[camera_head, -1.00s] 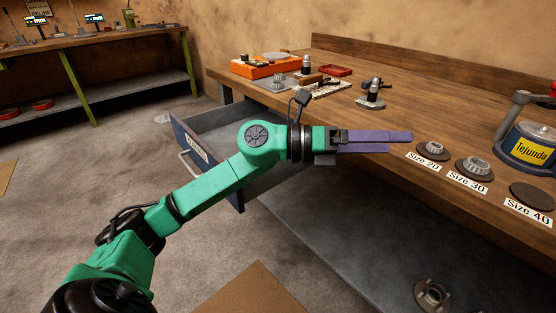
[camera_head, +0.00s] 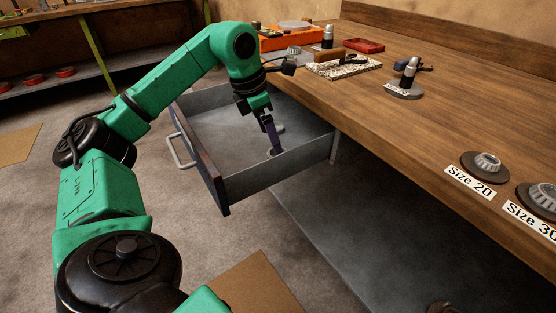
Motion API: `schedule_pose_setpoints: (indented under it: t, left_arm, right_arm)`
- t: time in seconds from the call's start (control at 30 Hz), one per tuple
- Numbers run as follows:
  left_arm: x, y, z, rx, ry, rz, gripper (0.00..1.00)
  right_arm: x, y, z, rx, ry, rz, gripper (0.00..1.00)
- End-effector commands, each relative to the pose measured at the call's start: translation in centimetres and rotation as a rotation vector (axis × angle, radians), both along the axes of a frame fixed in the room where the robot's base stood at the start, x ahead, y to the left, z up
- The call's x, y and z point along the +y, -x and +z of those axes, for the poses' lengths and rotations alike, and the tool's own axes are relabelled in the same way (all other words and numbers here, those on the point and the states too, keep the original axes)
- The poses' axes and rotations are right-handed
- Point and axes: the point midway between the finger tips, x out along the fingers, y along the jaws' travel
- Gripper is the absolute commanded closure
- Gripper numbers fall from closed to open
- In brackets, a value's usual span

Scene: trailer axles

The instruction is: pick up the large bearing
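My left gripper (camera_head: 272,146) points down into the open drawer (camera_head: 215,132) under the workbench. Its purple fingers are seen nearly edge-on, so the gap between them is hidden. A small pale round part (camera_head: 276,153) lies on the drawer floor at the fingertips; I cannot tell whether it is gripped. Another grey round part shows partly behind the fingers. On the bench, a bearing (camera_head: 487,162) sits on the dark Size 20 disc. A bigger bearing (camera_head: 545,195) sits at Size 30, cut by the right edge. Which bearing is the large one is unclear. My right gripper is out of view.
The drawer's walls and front panel (camera_head: 203,172) surround the gripper on all sides. The bench (camera_head: 430,115) holds a red tray (camera_head: 364,45), an orange case (camera_head: 290,38) and a tool on a round base (camera_head: 404,90). The bench middle is clear.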

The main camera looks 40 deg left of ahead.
Motion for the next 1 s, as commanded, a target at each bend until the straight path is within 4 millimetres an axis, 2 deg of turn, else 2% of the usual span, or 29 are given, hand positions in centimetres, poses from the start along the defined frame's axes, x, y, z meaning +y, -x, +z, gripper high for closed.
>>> schedule_pose_setpoints:
  t: [0.3, 0.53, 0.57, 0.6, 0.67, 0.7, 0.8, 1.0]
  left_arm:
    - [-0.5, -1.5, -5.0, 0.000, 0.001, -0.001, 0.00]
    - [-0.6, -1.6, -5.2, -0.002, 0.001, -0.001, 0.00]
    - [-0.6, -1.6, -5.2, -0.001, 0.002, -0.001, 0.08]
    - [-0.6, -1.6, -5.2, -0.001, 0.002, -0.001, 0.23]
    - [-0.6, -1.6, -5.2, -0.001, 0.002, -0.001, 0.46]
    - [-0.6, -1.6, -5.2, -0.001, 0.002, -0.001, 0.61]
    - [-0.6, -1.6, -5.2, -0.001, 0.002, -0.001, 0.98]
    - [-0.6, -1.6, -5.1, -0.003, 0.001, -0.001, 0.99]
  right_arm:
    - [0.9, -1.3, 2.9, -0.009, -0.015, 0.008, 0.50]
    - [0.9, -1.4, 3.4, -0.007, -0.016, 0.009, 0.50]
    - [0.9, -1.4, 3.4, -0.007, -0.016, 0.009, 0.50]
    - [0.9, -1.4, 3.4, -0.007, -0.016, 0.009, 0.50]
    - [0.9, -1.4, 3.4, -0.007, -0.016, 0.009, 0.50]
    - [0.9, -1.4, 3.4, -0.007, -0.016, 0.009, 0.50]
    - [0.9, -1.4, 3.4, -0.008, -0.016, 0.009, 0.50]
    - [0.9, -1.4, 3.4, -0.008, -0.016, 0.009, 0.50]
